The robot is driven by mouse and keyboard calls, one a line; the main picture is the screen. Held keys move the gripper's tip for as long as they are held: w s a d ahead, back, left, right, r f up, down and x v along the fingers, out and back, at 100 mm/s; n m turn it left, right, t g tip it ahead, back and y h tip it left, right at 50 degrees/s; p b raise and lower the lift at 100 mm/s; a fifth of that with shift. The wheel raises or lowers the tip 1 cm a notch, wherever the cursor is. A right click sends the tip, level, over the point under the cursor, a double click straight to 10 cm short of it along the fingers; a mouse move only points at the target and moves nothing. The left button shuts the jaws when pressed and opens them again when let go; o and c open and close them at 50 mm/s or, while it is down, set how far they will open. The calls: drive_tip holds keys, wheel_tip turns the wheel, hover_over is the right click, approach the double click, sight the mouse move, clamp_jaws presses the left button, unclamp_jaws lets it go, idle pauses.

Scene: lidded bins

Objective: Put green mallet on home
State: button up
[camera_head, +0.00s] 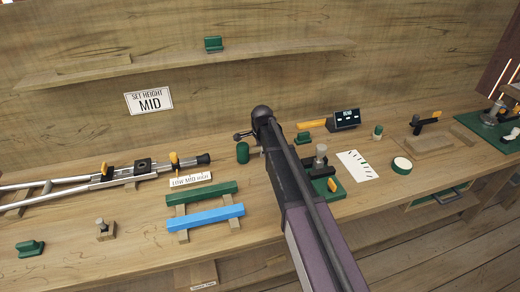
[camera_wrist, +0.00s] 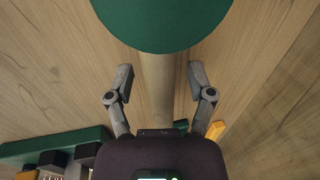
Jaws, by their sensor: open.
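The green mallet shows close up in the wrist view, its round green head (camera_wrist: 162,22) at the top edge and its pale wooden handle (camera_wrist: 157,85) running down from it. My gripper (camera_wrist: 158,78) is open, with one finger on each side of the handle and a gap on both sides. In the head view the green head (camera_head: 243,152) is just left of my arm, and the handle is hidden behind the arm. I cannot tell which spot is home; a small dark display box (camera_head: 345,119) carries lettering too small to read surely.
A green board (camera_head: 335,190) with a grey post and orange handle is right of my arm. Green (camera_head: 208,191) and blue (camera_head: 205,217) bars lie on wooden rails to the left, near a metal slide (camera_head: 105,177). A white card (camera_head: 357,165) and white-topped disc (camera_head: 402,165) lie right.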

drive_tip(key=shift+r, duration=0.15)
drive_tip(key=p+v, duration=1.1)
drive_tip(key=p, duration=0.1)
drive_tip(key=shift+r, duration=0.35)
drive_tip(key=shift+s, duration=0.15)
idle(0.7)
drive_tip(key=s+d+n+g, duration=0.1)
drive_tip(key=s+d+n, duration=0.6)
drive_tip(key=s, duration=0.5)
drive_tip(key=s+d+n+g, duration=0.1)
drive_tip(key=s+d+n, duration=0.6)
drive_tip(key=s, duration=0.6)
drive_tip(key=shift+s+d+f+n, duration=0.2)
drive_tip(key=shift+d+n, duration=0.2)
drive_tip(key=shift+d, duration=0.4)
